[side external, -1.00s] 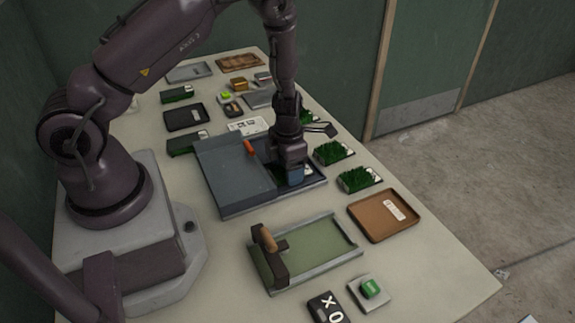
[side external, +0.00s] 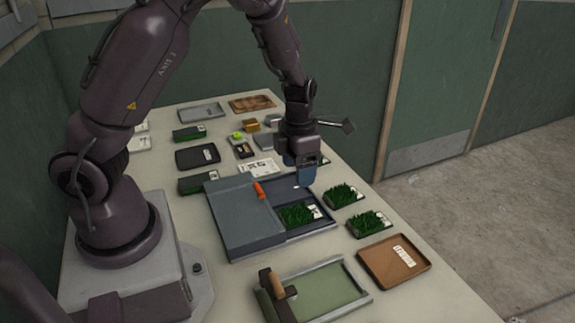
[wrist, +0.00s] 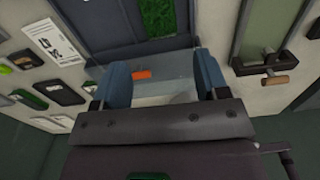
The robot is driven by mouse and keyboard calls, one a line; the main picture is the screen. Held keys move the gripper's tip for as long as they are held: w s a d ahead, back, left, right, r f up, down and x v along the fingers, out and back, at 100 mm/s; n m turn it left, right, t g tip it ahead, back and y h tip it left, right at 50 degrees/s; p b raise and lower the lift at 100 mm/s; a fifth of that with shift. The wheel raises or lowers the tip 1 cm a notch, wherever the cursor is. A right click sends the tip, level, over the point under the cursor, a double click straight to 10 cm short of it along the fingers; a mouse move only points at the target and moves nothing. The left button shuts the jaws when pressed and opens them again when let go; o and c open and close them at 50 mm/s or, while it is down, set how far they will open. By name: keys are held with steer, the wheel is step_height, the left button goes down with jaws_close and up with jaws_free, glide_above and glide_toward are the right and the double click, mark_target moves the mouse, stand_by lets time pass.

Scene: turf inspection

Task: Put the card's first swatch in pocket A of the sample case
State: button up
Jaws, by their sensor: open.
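The sample case (side external: 285,246) is dark blue-grey. Its flat lid (side external: 232,215) with an orange handle (side external: 259,190) covers the left part. A green turf swatch (side external: 296,215) with a white label lies in the open part; it also shows in the wrist view (wrist: 157,18). I cannot read the pocket letters. The printed card (side external: 258,168) lies behind the case and shows in the wrist view (wrist: 55,42). My gripper (side external: 305,178) is above the case's far side, open and empty, with its blue fingers apart in the wrist view (wrist: 161,75).
Two turf swatches (side external: 341,195) (side external: 369,222) lie right of the case. A brown tray (side external: 370,270) and a green board with a wooden handle (side external: 325,292) are in front. Several boxed swatches and trays (side external: 197,157) fill the table's back.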

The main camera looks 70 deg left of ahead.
steer(key=s+d+r+m+t+h, duration=0.1)
steer(key=s+d+r+m, duration=0.15)
steer(key=r+m, duration=0.45)
steer(key=s+d+r+m+t+h, duration=0.15)
steer(key=d+r+m, duration=0.3)
steer(key=m, duration=0.45)
steer(key=s+r+m+t+y, duration=0.1)
steer(key=s+r+m, duration=0.4)
steer(key=m, duration=0.4)
steer(key=s+d+r+m+t+y, duration=0.1)
steer(key=s+r+m, duration=0.4)
steer(key=m, duration=0.5)
steer(key=shift+s+m+t+y, duration=0.3)
steer(key=shift+s+t+y, duration=0.1)
steer(key=shift+t, duration=0.15)
